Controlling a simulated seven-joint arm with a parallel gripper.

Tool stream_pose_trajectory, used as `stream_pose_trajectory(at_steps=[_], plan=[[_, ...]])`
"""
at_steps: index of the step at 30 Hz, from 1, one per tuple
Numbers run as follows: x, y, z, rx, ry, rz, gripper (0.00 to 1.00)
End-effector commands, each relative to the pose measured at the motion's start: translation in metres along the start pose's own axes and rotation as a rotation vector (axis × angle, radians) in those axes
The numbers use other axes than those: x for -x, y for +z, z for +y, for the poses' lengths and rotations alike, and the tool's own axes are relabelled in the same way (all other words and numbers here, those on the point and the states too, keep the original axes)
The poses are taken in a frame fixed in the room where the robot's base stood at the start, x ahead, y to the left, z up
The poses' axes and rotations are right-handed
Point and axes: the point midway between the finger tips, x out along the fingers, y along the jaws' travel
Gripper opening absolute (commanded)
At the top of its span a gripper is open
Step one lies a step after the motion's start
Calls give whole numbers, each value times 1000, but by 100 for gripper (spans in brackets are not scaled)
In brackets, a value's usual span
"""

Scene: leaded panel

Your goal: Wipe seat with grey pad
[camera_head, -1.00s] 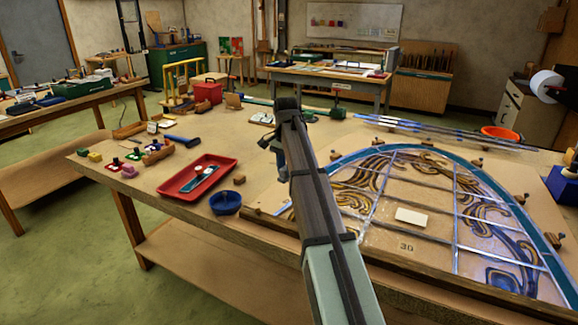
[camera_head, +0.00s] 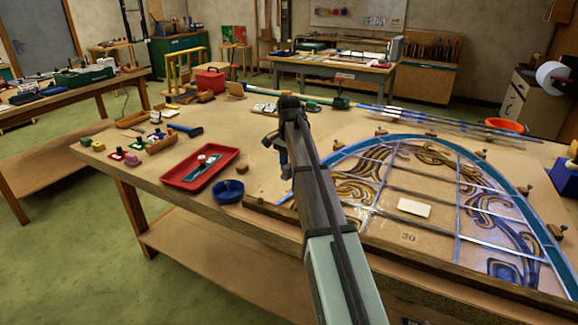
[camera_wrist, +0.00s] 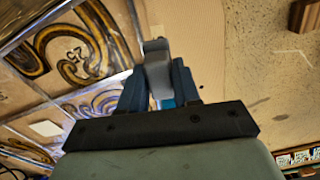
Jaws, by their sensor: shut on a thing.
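My gripper (camera_head: 283,158) is over the near-left side of the leaded panel, its fingers partly hidden by my arm in the head view. In the wrist view, the blue fingers (camera_wrist: 160,92) are shut on a grey rounded piece (camera_wrist: 157,66), which looks like the grey pad. Whether it touches the surface below I cannot tell. The leaded panel (camera_head: 458,215) has swirling brown and blue glass and a blue-green arched border. A bare, tan cell marked 30 (camera_head: 408,237) looks like the seat. A small white card (camera_head: 414,206) lies in the panel above the number.
A red tray (camera_head: 178,179) and a blue bowl (camera_head: 229,192) stand left of the panel. Small coloured blocks and a blue-handled tool (camera_head: 186,130) lie farther left.

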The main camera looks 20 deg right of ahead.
Motion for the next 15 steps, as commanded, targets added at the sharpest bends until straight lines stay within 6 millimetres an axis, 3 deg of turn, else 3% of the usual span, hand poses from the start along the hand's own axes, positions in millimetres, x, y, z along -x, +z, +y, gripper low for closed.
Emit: stream_pose_trajectory(at_steps=[15], plan=[[-5,0,0,0,0,0,7]])
